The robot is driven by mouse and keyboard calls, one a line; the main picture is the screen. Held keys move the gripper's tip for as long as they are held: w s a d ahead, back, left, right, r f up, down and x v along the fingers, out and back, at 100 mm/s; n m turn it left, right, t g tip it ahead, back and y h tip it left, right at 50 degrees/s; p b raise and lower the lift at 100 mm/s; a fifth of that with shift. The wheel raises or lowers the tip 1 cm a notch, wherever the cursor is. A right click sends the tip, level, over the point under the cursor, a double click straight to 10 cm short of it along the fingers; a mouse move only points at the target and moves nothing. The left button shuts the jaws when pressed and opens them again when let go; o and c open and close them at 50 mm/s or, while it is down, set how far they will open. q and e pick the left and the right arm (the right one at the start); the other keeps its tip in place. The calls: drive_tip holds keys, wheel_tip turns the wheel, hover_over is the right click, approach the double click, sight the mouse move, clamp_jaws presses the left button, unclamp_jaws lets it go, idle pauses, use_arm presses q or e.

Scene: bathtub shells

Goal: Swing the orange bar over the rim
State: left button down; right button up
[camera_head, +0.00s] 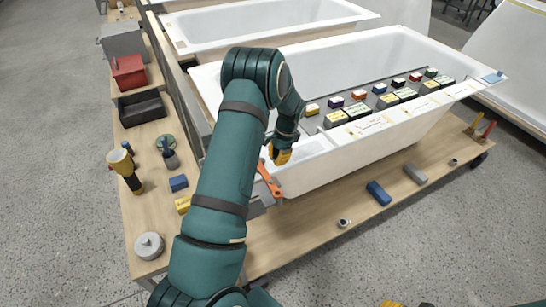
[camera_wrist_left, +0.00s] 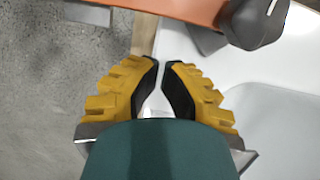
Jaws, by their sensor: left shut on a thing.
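The orange bar (camera_head: 269,180) lies at the near left corner of the white bathtub shell (camera_head: 330,172), beside its rim. My left gripper (camera_head: 281,153) is at that corner, just by the bar's upper end. In the left wrist view the bar (camera_wrist_left: 165,10) crosses the top, with a dark grey knob (camera_wrist_left: 256,22) on its right part. The yellow fingers of my left gripper (camera_wrist_left: 163,68) are closed to a narrow gap. Yellow tips of my right gripper (camera_head: 407,304) show at the bottom edge, mostly cut off.
Several small boxes (camera_head: 360,110) stand in rows on a board across the tub. On the wooden base are a blue block (camera_head: 378,193), a grey block (camera_head: 415,174), a torch (camera_head: 126,170) and a round grey weight (camera_head: 149,245). Red and black bins (camera_head: 129,72) stand at left.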

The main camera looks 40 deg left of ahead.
use_arm(q)
drive_tip(key=w+r, duration=0.1)
drive_tip(key=w, duration=0.1)
drive_tip(key=w+r, duration=0.1)
drive_tip(key=shift+d+r, duration=0.25)
drive_tip(key=shift+r, duration=0.1)
drive_tip(key=s+p+v, duration=0.1)
drive_tip(key=v, duration=0.5)
drive_tip(key=shift+r, duration=0.5)
drive_tip(key=shift+d, duration=0.1)
